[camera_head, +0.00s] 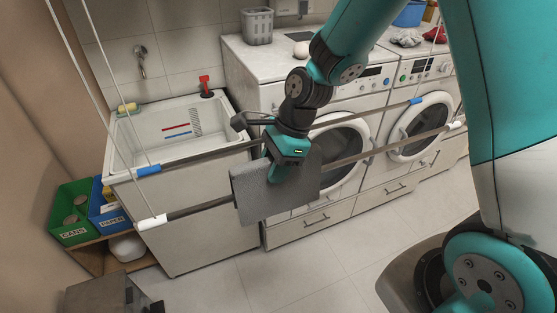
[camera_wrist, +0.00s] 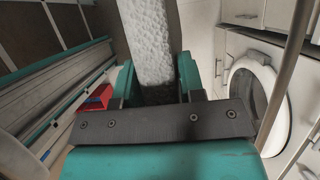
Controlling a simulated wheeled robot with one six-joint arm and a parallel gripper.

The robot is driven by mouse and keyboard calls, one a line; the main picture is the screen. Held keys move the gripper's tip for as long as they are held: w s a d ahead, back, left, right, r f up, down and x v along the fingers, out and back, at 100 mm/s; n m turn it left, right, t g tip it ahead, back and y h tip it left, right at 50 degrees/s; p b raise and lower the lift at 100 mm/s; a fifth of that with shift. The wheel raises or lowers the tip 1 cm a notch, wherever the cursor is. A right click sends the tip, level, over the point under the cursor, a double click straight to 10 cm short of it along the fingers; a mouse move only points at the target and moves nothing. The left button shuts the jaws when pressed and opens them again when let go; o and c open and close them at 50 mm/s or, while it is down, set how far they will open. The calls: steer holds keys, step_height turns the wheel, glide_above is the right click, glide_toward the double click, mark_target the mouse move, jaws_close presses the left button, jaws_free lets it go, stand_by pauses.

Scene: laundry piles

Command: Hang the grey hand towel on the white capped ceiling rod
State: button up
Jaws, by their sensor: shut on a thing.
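The grey hand towel (camera_head: 262,197) hangs in a flat sheet from my gripper (camera_head: 280,170), which is shut on it. In the wrist view the towel (camera_wrist: 150,40) stretches away from between the fingers of my gripper (camera_wrist: 158,88). The white-capped rod (camera_head: 195,210) hangs on cords, with a white cap at each end. The towel hides the middle of this rod in the head view. I cannot tell whether it lies over the rod or only in front of it. The blue-capped rod (camera_head: 205,158) runs behind, passing near my gripper.
A sink (camera_head: 165,130) stands at the left behind the rods. Washing machines (camera_head: 340,150) stand behind and right. Green (camera_head: 68,220) and blue (camera_head: 108,215) bins sit at lower left. Thin cords (camera_head: 90,100) hold the rods. The floor (camera_head: 330,260) in front is clear.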

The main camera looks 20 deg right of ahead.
steer(key=shift+f+b, duration=1.15)
steer(key=shift+f, duration=1.05)
steer(key=o, duration=1.1)
steer(key=shift+c, duration=0.2)
